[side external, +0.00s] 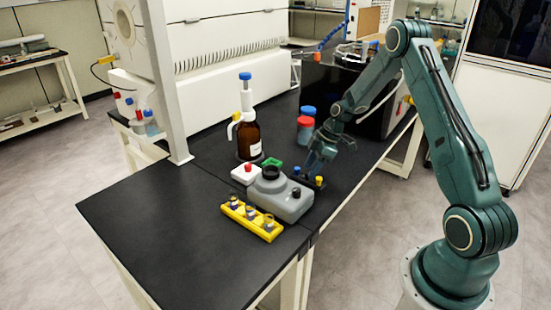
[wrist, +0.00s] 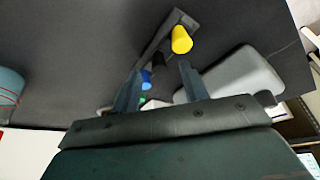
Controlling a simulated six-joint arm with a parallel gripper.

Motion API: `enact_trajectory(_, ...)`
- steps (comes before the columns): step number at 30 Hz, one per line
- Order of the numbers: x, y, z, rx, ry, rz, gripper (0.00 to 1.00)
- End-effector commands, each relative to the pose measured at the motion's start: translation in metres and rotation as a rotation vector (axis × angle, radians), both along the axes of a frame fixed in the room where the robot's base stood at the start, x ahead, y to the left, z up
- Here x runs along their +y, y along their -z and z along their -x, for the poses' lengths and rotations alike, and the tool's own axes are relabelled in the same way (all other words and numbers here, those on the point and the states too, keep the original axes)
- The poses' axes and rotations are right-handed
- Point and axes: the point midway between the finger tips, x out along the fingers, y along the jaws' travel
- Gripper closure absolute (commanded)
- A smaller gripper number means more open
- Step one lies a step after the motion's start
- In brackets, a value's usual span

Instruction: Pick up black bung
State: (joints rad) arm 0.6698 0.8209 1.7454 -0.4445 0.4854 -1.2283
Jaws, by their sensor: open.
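The black bung (wrist: 159,60) sits in a dark rack between a blue bung (wrist: 146,78) and a yellow bung (wrist: 181,40). In the wrist view it appears between and just beyond the fingertips of my gripper (wrist: 161,68), which is open and empty. In the side external view my gripper (side external: 314,166) points down just above and behind the rack. There the yellow bung (side external: 320,181) and the blue bung (side external: 297,170) show at the rack's ends; the black bung is too small to make out clearly.
A grey device (side external: 284,204) stands close in front of the rack. A yellow holder (side external: 253,220) with several small vials lies nearer the front. A brown bottle (side external: 249,138) stands to the left, and red and blue capped containers (side external: 305,130) stand behind. The left front bench is clear.

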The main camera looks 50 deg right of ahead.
Motion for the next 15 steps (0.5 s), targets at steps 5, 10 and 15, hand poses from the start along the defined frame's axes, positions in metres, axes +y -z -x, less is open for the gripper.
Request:
enact_trajectory(5, 0.0036, 0.0126, -0.0037, 0.000, -0.001, 0.001, 0.56)
enact_trajectory(10, 0.0038, 0.0138, -0.0041, 0.000, -0.001, 0.002, 0.56)
enact_trajectory(15, 0.0038, 0.0135, -0.0040, 0.000, -0.001, 0.002, 0.56)
